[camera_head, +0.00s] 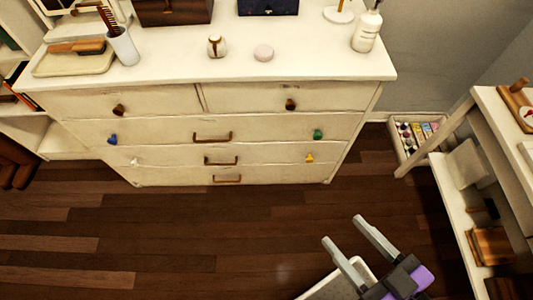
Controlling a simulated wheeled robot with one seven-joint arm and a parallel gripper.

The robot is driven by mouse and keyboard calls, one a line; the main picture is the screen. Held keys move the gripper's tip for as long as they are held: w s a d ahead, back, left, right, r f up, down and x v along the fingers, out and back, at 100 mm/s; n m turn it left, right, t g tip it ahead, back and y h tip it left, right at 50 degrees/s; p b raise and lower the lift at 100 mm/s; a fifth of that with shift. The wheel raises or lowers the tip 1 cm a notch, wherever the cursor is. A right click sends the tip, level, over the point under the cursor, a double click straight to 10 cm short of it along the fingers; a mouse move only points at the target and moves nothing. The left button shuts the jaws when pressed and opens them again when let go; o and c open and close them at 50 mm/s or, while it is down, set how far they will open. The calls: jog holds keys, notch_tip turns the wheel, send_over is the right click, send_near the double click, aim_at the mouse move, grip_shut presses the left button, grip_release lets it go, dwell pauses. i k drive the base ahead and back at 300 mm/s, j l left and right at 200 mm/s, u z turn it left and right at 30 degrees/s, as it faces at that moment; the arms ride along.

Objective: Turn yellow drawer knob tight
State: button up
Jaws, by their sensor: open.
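The yellow drawer knob (309,158) is a small yellow knob on the right side of a lower drawer of the cream dresser (270,173). A green knob (318,134) sits just above it. My gripper (342,230) is at the lower right of the head view, over the dark floor. Its two grey fingers are apart with nothing between them. It is well short of the yellow knob and not touching the dresser. The knob is in plain view, but too small to tell whether it is loose or tight.
The dresser has brown bar handles (221,161), a blue knob (112,139) and a white knob (135,161). A shelf unit (455,185) stands at the right, with a box of small items (391,131) on the floor behind it. The wooden floor (190,225) before the dresser is clear.

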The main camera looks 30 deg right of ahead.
aim_at(309, 160)
jog(key=z, duration=1.1)
jog(key=k+j+z, duration=0.2)
jog(key=j, duration=0.2)
jog(key=k+j+z, duration=0.25)
jog(key=j, duration=0.15)
jog(key=i+j, duration=0.05)
jog(key=i, duration=0.05)
